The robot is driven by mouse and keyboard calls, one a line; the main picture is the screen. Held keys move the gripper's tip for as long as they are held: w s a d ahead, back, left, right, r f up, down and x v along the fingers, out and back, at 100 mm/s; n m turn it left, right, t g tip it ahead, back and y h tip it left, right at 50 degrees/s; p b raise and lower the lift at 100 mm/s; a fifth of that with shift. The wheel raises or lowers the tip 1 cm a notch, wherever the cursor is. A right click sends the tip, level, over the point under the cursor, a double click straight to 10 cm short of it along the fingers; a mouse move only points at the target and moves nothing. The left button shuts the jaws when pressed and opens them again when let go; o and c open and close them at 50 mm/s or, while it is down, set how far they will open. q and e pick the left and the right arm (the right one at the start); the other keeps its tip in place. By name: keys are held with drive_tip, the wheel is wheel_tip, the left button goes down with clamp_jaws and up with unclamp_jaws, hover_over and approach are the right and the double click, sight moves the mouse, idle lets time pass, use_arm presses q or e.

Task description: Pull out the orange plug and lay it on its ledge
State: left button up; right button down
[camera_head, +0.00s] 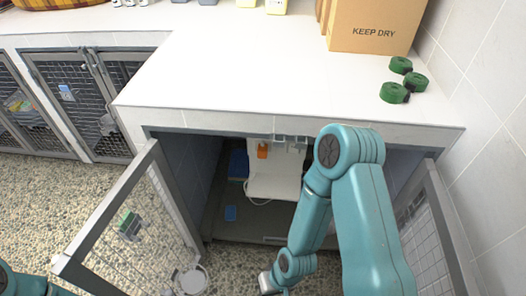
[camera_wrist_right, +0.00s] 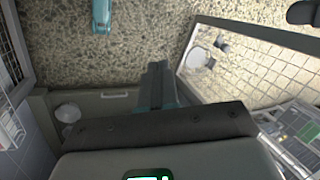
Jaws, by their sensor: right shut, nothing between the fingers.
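The orange plug (camera_head: 262,151) is on the upright white panel inside the open kennel, at its upper left. It looks seated there, but its socket is too small to make out. A white ledge (camera_head: 272,187) juts out below it, with a bare top. My right arm crosses the kennel's right side. My right gripper (camera_wrist_right: 160,75) is shut and empty in the right wrist view, above the floor and kennel front. It is apart from the plug, which that view does not show. Only links of my left arm show at the lower left in the head view.
The open mesh door (camera_head: 125,220) stands left of the opening; another (camera_head: 436,230) stands at the right. The white counter (camera_head: 230,70) overhangs the kennel. It holds green rolls (camera_head: 395,92) and a cardboard box (camera_head: 375,25).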

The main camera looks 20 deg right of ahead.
drive_tip(key=c, duration=1.1)
unclamp_jaws()
drive_tip(key=shift+a+f, duration=0.1)
drive_tip(key=shift+c, duration=0.2)
drive_tip(key=o, duration=0.5)
drive_tip(key=shift+s+a+f+n+b, duration=0.2)
drive_tip(key=shift+a+n+b, duration=0.15)
drive_tip(key=shift+n, duration=0.65)
drive_tip(key=shift+o, duration=0.2)
drive_tip(key=d+f+n+g+h+b, duration=0.25)
drive_tip(key=d+n, duration=0.25)
drive_tip(key=n, duration=0.7)
drive_tip(key=d+f+n+g+h+b, duration=0.1)
drive_tip(key=d+f+n+h+b, duration=0.2)
drive_tip(key=n, duration=0.9)
drive_tip(key=w+d+r+n+t+h+b, duration=0.1)
drive_tip(key=w+d+n+t+h, duration=0.2)
drive_tip(key=w+d+n, duration=0.3)
drive_tip(key=w+d+r+n+t+h, duration=0.1)
drive_tip(key=w+d+n+t+h, duration=0.2)
drive_tip(key=w+n, duration=0.45)
drive_tip(key=w+a+r+n+t+h+b, duration=0.1)
drive_tip(key=w+r+n+t, duration=0.4)
drive_tip(key=w, duration=0.4)
drive_tip(key=w+a+r+n+t+b, duration=0.2)
drive_tip(key=w+r+n+t, duration=0.3)
drive_tip(key=w+r+t, duration=0.2)
drive_tip(key=w+r, duration=0.2)
drive_tip(key=shift+w+a+h, duration=0.25)
drive_tip(key=shift+w+h, duration=0.1)
